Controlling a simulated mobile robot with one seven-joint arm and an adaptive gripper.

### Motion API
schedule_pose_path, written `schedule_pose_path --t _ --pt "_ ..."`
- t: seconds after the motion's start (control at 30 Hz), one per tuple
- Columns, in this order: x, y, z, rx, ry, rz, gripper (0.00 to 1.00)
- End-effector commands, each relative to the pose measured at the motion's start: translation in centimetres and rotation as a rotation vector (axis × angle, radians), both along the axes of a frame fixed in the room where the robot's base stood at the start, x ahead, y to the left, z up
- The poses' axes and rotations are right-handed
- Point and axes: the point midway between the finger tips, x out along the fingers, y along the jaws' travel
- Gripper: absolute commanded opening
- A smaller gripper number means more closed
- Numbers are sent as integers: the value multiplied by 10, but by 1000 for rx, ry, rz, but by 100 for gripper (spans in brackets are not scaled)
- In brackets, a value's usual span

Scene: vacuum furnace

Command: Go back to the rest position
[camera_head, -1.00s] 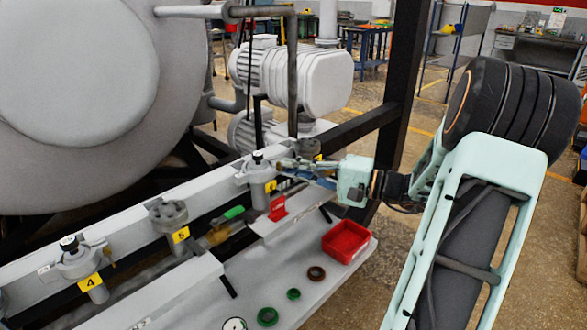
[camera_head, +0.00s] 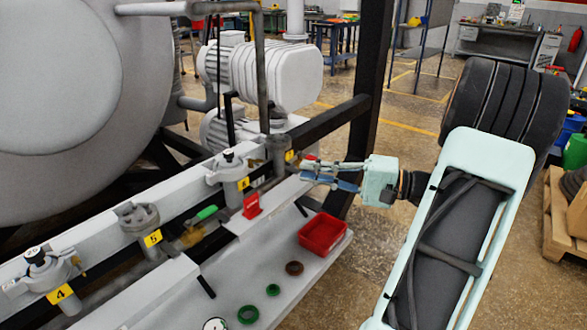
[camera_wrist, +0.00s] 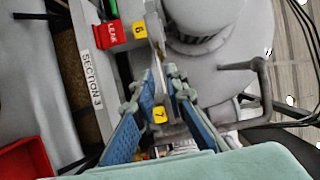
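My gripper (camera_head: 303,176) is to the right of the rail of valves, above the right end of the white shelf. Its two blue-padded fingers point left with a narrow gap between them, and nothing shows held. In the wrist view, my gripper (camera_wrist: 163,78) has its fingers on either side of a gap, with the yellow label 7 (camera_wrist: 159,113) visible between them. The valve numbered 6 (camera_head: 229,172) stands upright to the left of the fingertips, apart from them in the head view. No rest position is marked in the views.
A red tray (camera_head: 323,234), a brown ring (camera_head: 294,268) and green rings (camera_head: 248,314) lie on the shelf (camera_head: 262,248). A red LEAK tag (camera_head: 252,205) stands beside valve 6. A black frame post (camera_head: 366,95) rises behind my gripper.

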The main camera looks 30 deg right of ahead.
Motion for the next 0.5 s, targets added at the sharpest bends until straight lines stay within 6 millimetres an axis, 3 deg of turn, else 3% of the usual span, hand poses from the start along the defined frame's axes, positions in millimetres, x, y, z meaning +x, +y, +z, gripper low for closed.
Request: schedule_pose_path --t 0.5 --pt "-6 -5 0 -1 1 0 12"
